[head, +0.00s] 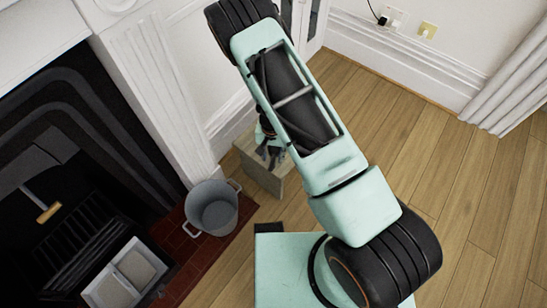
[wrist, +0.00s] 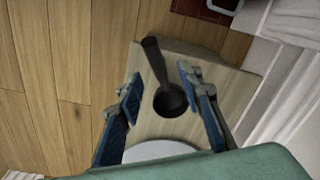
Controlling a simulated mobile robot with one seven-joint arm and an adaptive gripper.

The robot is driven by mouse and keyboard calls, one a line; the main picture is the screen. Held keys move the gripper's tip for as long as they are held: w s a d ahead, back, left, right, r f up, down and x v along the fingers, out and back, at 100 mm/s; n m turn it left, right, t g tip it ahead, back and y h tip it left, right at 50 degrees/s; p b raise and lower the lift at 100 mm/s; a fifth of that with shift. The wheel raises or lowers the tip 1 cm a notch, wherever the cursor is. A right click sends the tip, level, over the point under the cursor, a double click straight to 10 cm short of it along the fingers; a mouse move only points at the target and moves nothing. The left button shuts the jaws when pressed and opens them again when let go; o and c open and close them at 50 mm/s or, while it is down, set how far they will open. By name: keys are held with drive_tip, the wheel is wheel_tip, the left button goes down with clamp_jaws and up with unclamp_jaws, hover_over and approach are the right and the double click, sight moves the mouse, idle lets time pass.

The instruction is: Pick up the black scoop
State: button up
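The black scoop (wrist: 170,102) lies on a light wooden surface in the wrist view, its round bowl toward me and its handle pointing away, up and slightly left. My gripper (wrist: 160,83) is open, with one blue-padded finger on each side of the scoop. The fingers look apart from it, and I cannot tell how high they are above it. In the head view my gripper (head: 270,154) is over the small wooden stand (head: 265,176), partly behind my arm. I cannot make out the scoop there.
A white round thing (wrist: 158,151), partly hidden by my gripper, lies on the wooden surface near the scoop. A grey metal bucket (head: 213,212) stands on the red-tiled hearth (head: 190,262), left of the stand. The wooden floor (head: 440,180) at the right is clear.

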sight(273, 160)
wheel_tip(273, 160, down, 6)
drive_tip(key=shift+r+b, duration=0.1)
drive_tip(key=shift+b, duration=0.8)
clamp_jaws()
